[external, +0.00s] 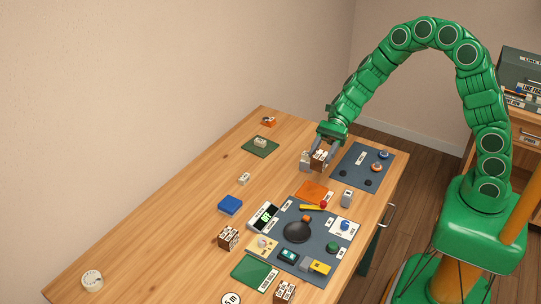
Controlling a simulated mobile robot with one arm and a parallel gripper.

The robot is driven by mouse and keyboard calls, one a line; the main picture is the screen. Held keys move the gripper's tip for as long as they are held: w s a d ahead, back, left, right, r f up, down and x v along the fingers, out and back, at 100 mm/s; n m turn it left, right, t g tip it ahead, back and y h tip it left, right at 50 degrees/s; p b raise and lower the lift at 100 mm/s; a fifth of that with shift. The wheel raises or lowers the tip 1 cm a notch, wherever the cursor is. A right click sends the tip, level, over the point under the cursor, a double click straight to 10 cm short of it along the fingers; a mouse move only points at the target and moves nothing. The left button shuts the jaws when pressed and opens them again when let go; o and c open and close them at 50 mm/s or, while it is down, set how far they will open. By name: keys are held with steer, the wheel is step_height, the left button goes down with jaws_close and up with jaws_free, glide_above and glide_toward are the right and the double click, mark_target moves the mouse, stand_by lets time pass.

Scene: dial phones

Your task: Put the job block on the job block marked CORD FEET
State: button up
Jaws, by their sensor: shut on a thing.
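My gripper (314,155) is over the far right part of the table, beside the dark mat with round pieces. It is shut on a brown job block (320,161) with white labels. A pale grey shape beside the block may be a finger or another thing; I cannot tell. A similar brown and white block (228,238) stands left of the large dark mat. Another (285,291) is at the bottom edge of the picture, partly cut off. The lettering on these blocks is too small to read, so I cannot tell which is marked CORD FEET.
The large dark mat (328,228) carries a black round phone part (297,232) and several small parts. An orange pad (314,192), a grey block (347,198), a blue block (230,204) and a green mat (254,273) lie around it. The table's left side is mostly clear.

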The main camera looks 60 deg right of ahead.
steer(key=s+d+r+m+t+h, duration=0.25)
steer(key=d+m+t, duration=0.25)
steer(key=d, duration=1)
steer(key=s+d+r+m+t+h, duration=0.25)
steer(key=d+m+t, duration=0.2)
steer(key=d, duration=1.05)
steer(key=shift+n+y, duration=0.25)
steer(key=shift+y, duration=0.15)
steer(key=w+d+f, duration=0.1)
steer(key=w+f, duration=0.1)
steer(key=w, duration=0.2)
steer(key=w+f, duration=0.3)
steer(key=w, duration=0.1)
steer(key=w+d+f, duration=0.1)
steer(key=w+f, duration=0.2)
steer(key=w, duration=0.1)
steer(key=shift+d+f, duration=0.15)
steer(key=shift+d, duration=0.15)
steer(key=shift+w+d+f, duration=0.1)
steer(key=shift+w+f, duration=0.5)
steer(key=shift+f, duration=1.65)
steer(key=shift+f, duration=0.1)
steer(key=o, duration=1.1)
steer(key=shift+c, duration=0.2)
